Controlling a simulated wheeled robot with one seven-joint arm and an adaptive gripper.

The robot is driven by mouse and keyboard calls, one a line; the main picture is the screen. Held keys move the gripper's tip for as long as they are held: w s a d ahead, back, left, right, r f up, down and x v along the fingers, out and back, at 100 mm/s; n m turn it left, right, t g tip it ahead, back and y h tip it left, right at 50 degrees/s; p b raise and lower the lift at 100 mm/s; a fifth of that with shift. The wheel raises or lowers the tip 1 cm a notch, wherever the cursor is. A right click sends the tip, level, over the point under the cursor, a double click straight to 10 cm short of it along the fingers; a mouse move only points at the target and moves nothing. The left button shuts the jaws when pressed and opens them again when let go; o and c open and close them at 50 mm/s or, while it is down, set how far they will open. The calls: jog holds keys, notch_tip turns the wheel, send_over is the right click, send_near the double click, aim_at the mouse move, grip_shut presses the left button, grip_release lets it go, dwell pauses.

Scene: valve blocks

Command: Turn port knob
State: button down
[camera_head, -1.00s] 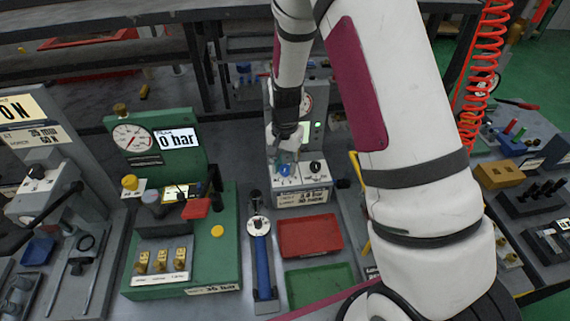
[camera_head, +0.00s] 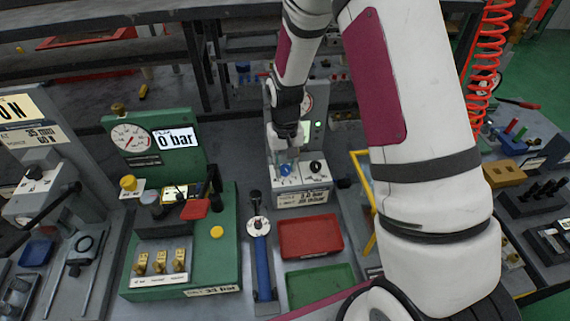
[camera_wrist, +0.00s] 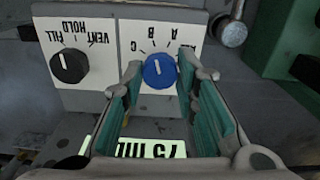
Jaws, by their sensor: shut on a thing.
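The port knob is a round blue knob (camera_wrist: 159,72) on a white plate marked A, B, C and a partly hidden label. A white line on it points roughly towards the letters. In the wrist view my gripper (camera_wrist: 161,70) has one fingertip on each side of the blue knob and is shut on it. In the head view my gripper (camera_head: 288,150) reaches down from above to the blue knob (camera_head: 286,169) on the front of a grey unit (camera_head: 280,148).
A black knob (camera_wrist: 69,66) marked FILL, VENT, HOLD sits beside the blue one. A lit display (camera_wrist: 150,148) lies below it in the wrist view. A green gauge stand (camera_head: 155,140) is at left. A red tray (camera_head: 310,238) and a green tray (camera_head: 320,287) lie in front.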

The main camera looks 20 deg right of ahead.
aim_at(285, 168)
jog(key=shift+n, duration=0.3)
jog(key=c, duration=1.2)
grip_release()
jog(key=shift+c, duration=0.2)
jog(key=shift+r, duration=0.15)
notch_tip(285, 168, up, 12)
